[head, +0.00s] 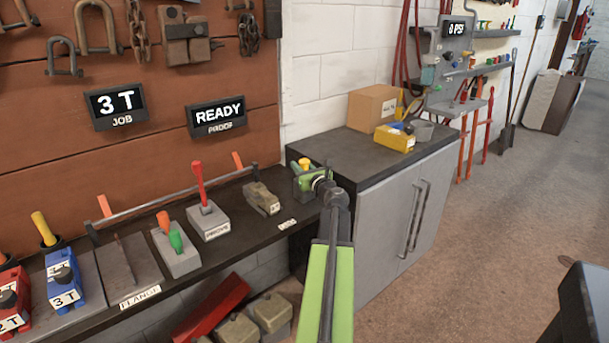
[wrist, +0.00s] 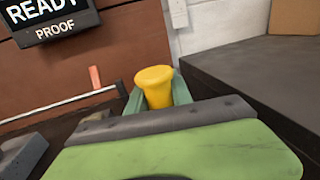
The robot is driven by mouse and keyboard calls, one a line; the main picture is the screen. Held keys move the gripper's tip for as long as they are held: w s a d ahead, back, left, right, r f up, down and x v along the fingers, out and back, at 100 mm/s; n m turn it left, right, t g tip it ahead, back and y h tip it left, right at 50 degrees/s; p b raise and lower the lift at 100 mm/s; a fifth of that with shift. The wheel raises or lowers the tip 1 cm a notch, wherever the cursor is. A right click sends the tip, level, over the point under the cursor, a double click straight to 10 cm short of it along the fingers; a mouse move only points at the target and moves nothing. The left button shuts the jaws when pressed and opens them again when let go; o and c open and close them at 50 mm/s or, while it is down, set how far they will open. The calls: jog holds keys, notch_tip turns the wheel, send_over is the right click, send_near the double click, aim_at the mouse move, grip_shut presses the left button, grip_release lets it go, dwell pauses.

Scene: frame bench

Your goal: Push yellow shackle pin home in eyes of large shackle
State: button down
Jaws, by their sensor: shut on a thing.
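The yellow shackle pin (head: 304,163) stands at the right end of the dark bench, its rounded yellow head up. In the wrist view the yellow pin (wrist: 155,85) stands just beyond the dark jaw edge, with green faces close on both sides. My gripper (head: 308,182) is shut on the yellow pin there; the grip point itself is mostly hidden by my wrist and jaw. I cannot make out the large shackle's eyes or how deep the pin sits in them.
The dark bench (head: 130,278) carries a block with a red lever (head: 199,185), a block with orange and green pegs (head: 175,248) and blue 3T blocks (head: 63,275). A grey cabinet (head: 395,225) stands close on the right. Shackles (head: 97,25) hang on the wall. Signs read "3 T JOB" and "READY PROOF".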

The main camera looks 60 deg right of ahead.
dwell(0.3)
notch_tip(320, 180, up, 10)
jog(key=p, duration=1)
